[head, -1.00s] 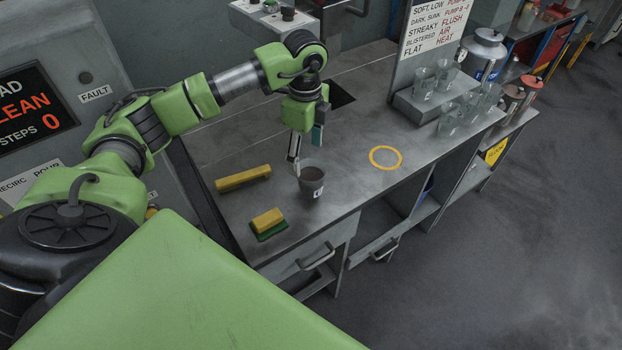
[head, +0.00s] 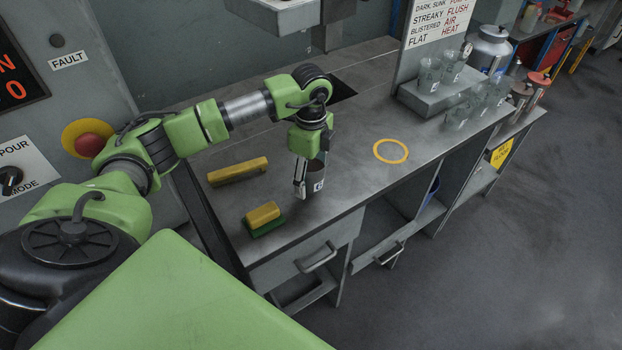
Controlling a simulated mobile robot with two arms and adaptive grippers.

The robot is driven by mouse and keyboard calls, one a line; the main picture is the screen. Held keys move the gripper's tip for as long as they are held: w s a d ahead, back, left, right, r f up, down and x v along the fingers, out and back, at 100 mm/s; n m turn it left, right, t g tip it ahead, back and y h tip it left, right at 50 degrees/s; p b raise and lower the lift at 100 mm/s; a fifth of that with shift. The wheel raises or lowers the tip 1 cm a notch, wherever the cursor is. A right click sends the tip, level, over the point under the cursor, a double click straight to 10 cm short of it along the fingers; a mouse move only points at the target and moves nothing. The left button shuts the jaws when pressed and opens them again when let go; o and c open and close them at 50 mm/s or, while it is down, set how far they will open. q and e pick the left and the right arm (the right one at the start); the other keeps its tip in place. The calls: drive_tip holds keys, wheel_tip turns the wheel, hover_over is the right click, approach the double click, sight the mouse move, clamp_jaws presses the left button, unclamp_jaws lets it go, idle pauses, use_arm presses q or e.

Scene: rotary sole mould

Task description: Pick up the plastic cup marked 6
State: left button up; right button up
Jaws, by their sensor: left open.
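A dark plastic cup (head: 317,182) with a small white label stands on the grey bench, near its front edge. The mark on the label is too small to read surely. My left gripper (head: 309,178) points down at the cup. It is open, with one finger along the cup's left side; the other finger is largely hidden. Part of the cup's rim is hidden by the gripper. I cannot tell whether the fingers touch it. My right gripper is not in view.
A yellow bar (head: 238,172) and a yellow-green sponge (head: 262,218) lie left of the cup. A yellow ring (head: 390,151) marks clear bench to the right. Several clear cups (head: 430,74) stand on and by a raised step (head: 432,100) at the back right.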

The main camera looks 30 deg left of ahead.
use_arm(q)
drive_tip(key=shift+r, duration=0.1)
drive_tip(key=c, duration=1)
drive_tip(key=shift+o, duration=0.2)
drive_tip(key=shift+a+r, duration=0.1)
